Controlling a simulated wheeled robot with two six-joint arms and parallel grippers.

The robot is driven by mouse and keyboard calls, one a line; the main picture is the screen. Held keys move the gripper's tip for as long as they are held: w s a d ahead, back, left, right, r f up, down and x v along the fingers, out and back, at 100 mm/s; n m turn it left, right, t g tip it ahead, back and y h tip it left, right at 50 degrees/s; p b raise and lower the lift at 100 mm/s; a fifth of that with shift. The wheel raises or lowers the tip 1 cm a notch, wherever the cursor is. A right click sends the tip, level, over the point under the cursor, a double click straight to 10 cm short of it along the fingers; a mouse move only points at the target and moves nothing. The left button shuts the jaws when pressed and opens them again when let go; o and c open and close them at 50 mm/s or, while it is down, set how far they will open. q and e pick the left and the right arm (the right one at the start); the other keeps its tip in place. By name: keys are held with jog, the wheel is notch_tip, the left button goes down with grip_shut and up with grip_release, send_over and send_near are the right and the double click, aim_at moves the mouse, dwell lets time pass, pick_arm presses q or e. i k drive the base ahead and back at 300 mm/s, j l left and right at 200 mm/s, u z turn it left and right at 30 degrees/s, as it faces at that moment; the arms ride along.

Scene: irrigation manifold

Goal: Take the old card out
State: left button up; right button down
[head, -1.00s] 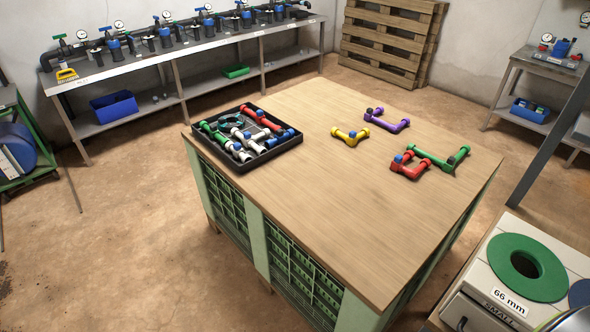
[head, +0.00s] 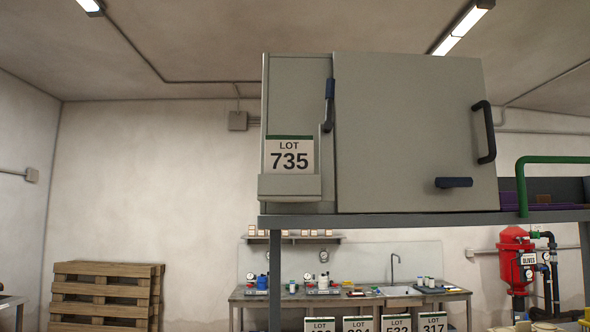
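In the head view a white card (head: 289,155) with a green top edge reads "LOT 735". It stands upright in a shallow grey holder (head: 289,187) on the narrow left front of a grey cabinet (head: 410,130). The holder's lip covers the card's bottom edge. Several more LOT cards (head: 395,324) stand lower down, cut off by the bottom edge; one reads 317 (head: 433,324). Neither of my grippers is in view.
The cabinet sits on a raised grey shelf (head: 420,219). Its closed door has a dark handle (head: 485,132) and a blue lever (head: 328,105). A green rail (head: 522,185) rises at right. Behind are a sink bench (head: 350,297), pallets (head: 103,295) and a red tank (head: 515,260).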

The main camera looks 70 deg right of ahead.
aim_at(283, 154)
jog(key=z, duration=2)
